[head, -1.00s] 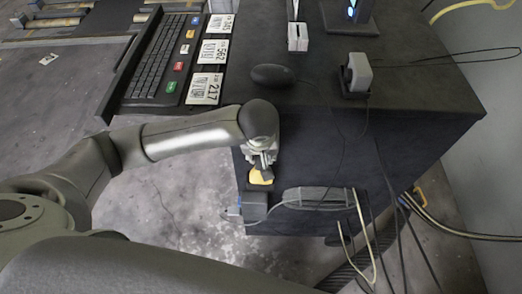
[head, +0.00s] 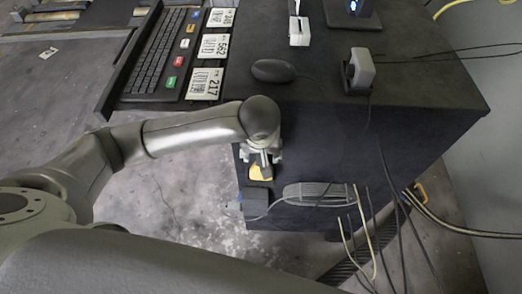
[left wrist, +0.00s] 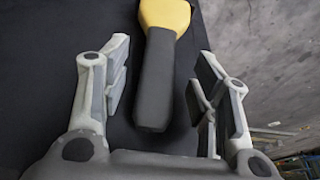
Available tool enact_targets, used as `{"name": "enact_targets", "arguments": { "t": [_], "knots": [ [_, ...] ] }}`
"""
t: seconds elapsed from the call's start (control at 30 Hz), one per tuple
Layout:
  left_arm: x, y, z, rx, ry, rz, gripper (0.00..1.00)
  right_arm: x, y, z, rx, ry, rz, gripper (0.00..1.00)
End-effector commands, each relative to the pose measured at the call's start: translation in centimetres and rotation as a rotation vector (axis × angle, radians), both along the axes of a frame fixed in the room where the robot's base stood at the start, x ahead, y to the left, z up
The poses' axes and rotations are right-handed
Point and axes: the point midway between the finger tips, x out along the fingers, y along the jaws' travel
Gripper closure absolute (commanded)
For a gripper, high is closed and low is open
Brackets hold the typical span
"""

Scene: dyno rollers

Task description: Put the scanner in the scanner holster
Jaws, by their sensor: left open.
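The scanner (head: 260,173) shows as a small yellow patch against the near side of the black cabinet, just above a dark box that looks like the scanner holster (head: 256,201). In the left wrist view the scanner (left wrist: 156,75) has a yellow head and a dark handle pointing toward the camera. My left gripper (head: 262,163) is at the scanner. In the left wrist view its fingers (left wrist: 164,72) are open on both sides of the handle, with gaps visible. How far the scanner sits in the holster is hidden. My right gripper is not in view.
The black desk top (head: 310,100) holds a mouse (head: 272,70), a keyboard (head: 162,55), numbered label cards (head: 207,84) and a grey device in a stand (head: 360,70). Cables (head: 384,165) hang down the cabinet's near side beside a grey unit (head: 318,194).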

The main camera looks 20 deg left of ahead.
Motion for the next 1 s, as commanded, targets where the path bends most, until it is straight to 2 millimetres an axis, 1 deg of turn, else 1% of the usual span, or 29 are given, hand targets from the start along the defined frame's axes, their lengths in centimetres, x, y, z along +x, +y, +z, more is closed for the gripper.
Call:
{"name": "enact_targets", "arguments": {
  "t": [0.17, 0.33, 0.5, 0.63, 0.8, 1.0],
  "knots": [
    [-0.9, -0.4, 3.7, -0.005, -0.006, -0.003, 0.45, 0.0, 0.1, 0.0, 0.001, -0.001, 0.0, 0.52],
    [-2.2, -0.7, 7.8, -0.003, -0.007, -0.005, 0.45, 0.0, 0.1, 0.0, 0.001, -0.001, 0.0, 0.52],
    [-2.6, -0.8, 9.2, -0.001, -0.005, -0.004, 0.45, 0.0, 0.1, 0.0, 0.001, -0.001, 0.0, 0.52],
    [-2.8, -0.8, 9.9, 0.0, -0.003, -0.001, 0.45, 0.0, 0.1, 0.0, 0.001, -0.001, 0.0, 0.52],
    [-3.1, -0.8, 10.2, 0.0, 0.0, 0.0, 0.45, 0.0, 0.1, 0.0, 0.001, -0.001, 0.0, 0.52],
    [-3.2, -0.9, 10.2, -0.003, 0.002, -0.005, 0.45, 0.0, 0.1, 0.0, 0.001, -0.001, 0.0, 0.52]
  ]
}}
